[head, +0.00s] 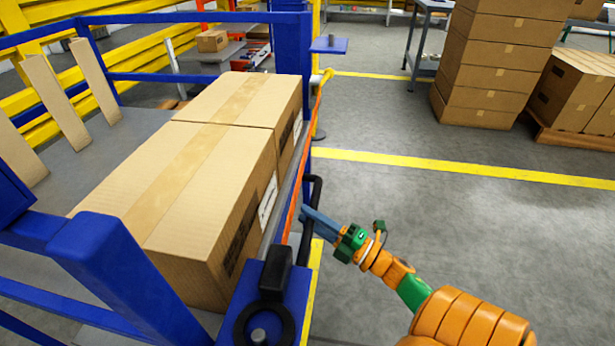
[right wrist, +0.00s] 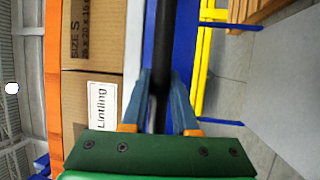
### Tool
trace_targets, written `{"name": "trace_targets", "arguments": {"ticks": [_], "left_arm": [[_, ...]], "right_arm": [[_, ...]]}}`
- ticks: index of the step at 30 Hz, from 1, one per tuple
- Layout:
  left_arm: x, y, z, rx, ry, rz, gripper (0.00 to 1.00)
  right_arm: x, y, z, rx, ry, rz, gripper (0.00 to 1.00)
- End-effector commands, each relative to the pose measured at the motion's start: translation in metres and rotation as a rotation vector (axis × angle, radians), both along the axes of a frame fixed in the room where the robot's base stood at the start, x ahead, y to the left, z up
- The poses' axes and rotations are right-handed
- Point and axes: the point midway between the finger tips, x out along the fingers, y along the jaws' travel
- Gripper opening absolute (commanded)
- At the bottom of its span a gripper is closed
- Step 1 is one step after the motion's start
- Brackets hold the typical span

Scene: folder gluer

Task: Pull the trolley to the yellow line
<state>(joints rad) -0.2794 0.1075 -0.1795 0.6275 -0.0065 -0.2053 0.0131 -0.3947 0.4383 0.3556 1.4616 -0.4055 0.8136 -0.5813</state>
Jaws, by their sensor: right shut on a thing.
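The trolley has a blue frame (head: 290,50) and carries two closed cardboard boxes (head: 205,180) at the left of the head view. A black upright handle (head: 316,190) is on its right side. My right gripper (head: 308,213) is shut on this handle, and in the right wrist view the black bar (right wrist: 162,40) runs between its fingers. A yellow line (head: 460,169) crosses the grey floor to the right of the trolley. Another yellow line (head: 375,76) lies farther back. My left gripper is out of view.
Stacked cartons (head: 495,65) stand at the back right, beside more boxes on a wooden pallet (head: 570,136). A grey table (head: 430,8) is at the back. Yellow rails (head: 150,60) line the far left. The floor right of the trolley is clear.

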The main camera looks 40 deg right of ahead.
Motion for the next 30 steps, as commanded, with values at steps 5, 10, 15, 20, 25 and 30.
{"name": "trace_targets", "arguments": {"ticks": [5, 10, 15, 20, 25, 30], "left_arm": [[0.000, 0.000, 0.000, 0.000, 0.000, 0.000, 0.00], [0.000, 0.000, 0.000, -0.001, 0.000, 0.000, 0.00], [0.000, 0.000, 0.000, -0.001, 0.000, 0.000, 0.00], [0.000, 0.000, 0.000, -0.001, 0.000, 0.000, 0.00], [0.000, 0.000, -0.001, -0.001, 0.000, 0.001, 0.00], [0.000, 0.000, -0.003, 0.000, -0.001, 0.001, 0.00]], "right_arm": [[0.000, 0.000, 0.000, -0.001, -0.001, 0.000, 0.00], [0.000, 0.000, 0.000, -0.001, -0.001, 0.001, 0.00], [0.000, 0.000, 0.000, -0.001, -0.001, 0.001, 0.57], [0.000, 0.000, 0.000, -0.001, -0.001, 0.001, 0.57], [-0.014, -0.004, -0.004, 0.002, 0.003, -0.001, 0.57], [-0.049, -0.013, -0.011, 0.000, 0.003, -0.001, 0.57]]}}
